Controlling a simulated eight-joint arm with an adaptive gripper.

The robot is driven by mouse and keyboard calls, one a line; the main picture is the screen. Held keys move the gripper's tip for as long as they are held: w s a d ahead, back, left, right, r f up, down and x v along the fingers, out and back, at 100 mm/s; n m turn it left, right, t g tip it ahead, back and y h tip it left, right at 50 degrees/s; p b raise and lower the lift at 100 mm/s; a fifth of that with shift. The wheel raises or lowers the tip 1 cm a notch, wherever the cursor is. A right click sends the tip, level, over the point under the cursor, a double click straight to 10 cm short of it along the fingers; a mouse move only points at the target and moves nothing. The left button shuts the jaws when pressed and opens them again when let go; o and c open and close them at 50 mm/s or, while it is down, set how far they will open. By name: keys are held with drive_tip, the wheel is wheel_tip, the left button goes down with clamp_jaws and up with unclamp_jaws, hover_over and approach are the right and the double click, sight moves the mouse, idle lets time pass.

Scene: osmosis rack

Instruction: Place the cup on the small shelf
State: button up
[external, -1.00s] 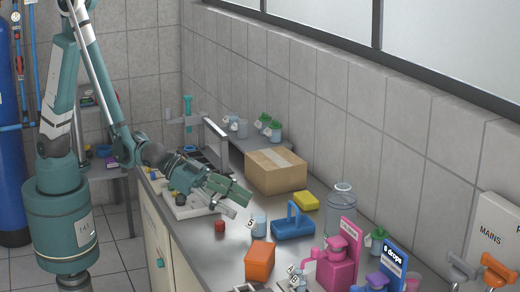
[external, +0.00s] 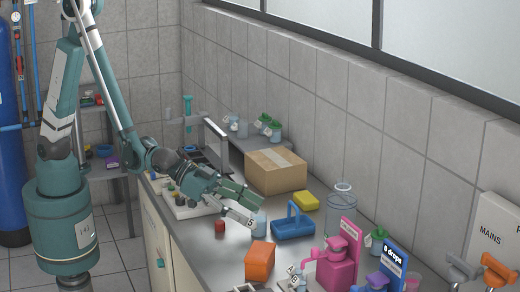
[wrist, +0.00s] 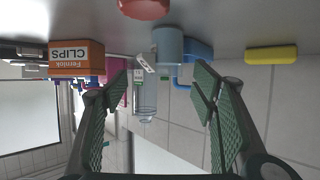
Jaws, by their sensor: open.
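A small light-blue cup (external: 260,222) with a white tag marked S stands on the metal bench. Part of it is hidden behind my gripper (external: 246,207) in the external view. My gripper is open and empty, its fingers reaching toward the cup from the left. In the wrist view, which is upside down, the cup (wrist: 169,46) shows ahead, between the lines of the open fingers (wrist: 161,82) and beyond their tips.
A cardboard box (external: 275,171) stands before the shelf. A blue carrier (external: 293,227) is close right of the cup, with a yellow block (external: 306,200) behind. A clear bottle (external: 341,211) stands further right.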

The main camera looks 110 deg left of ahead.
sight(263, 219)
drive_tip(key=shift+b+x, duration=0.45)
drive_tip(key=shift+x, duration=1.55)
drive_tip(key=c, duration=1.2)
drive_tip(key=shift+r, duration=0.2)
drive_tip(key=shift+c, duration=0.2)
wheel_tip(263, 219, up, 10)
drive_tip(key=p, duration=0.2)
drive_tip(key=shift+p, duration=0.4)
drive_tip(key=shift+f, duration=0.15)
